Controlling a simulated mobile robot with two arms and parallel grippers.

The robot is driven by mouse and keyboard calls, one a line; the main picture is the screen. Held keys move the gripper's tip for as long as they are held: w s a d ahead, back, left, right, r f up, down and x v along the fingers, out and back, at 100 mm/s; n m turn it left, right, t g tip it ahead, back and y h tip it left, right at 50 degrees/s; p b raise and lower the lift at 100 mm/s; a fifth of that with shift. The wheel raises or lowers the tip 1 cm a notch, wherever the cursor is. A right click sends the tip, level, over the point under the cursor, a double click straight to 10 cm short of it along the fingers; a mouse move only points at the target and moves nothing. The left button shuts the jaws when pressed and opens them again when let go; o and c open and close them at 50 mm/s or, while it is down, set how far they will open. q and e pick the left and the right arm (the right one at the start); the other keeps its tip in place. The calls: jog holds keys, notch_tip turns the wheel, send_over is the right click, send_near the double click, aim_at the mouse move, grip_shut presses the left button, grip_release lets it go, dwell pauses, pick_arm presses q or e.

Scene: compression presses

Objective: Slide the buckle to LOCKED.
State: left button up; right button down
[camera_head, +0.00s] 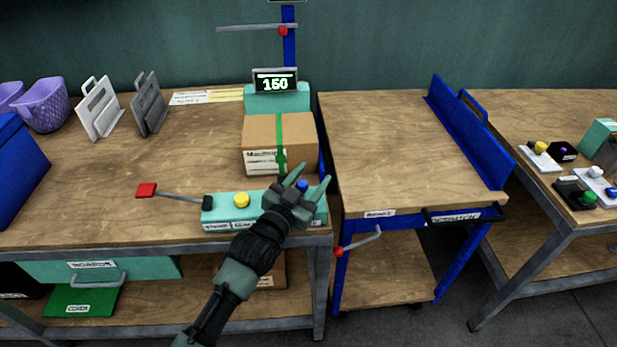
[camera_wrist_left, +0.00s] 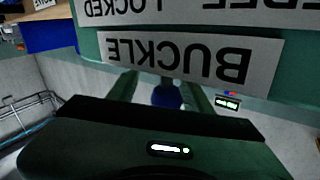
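A teal control box (camera_head: 222,211) lies at the front edge of the left table. A blue knob (camera_head: 302,186) sits at its right end. My left gripper (camera_head: 311,178) is over that end, its two fingers spread on either side of the knob. The left wrist view shows the blue knob (camera_wrist_left: 167,96) between the fingers, with gaps beside it. There the BUCKLE label (camera_wrist_left: 190,57) and a label strip with LOCKED (camera_wrist_left: 215,14) appear upside down. The gripper hides part of the box and its labels in the head view. My right gripper is not in view.
The box also has a yellow button (camera_head: 241,200) and a red-handled lever (camera_head: 147,190) at its left. A cardboard box (camera_head: 281,145) with a green strap stands just behind, below a display (camera_head: 275,81) reading 150. The table's left middle is clear.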

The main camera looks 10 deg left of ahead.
pick_arm(q)
jog(key=shift+a, duration=0.1)
jog(key=shift+s+a, duration=0.1)
jog(key=shift+s, duration=0.05)
jog(key=v, duration=0.7)
jog(key=shift+s, duration=0.2)
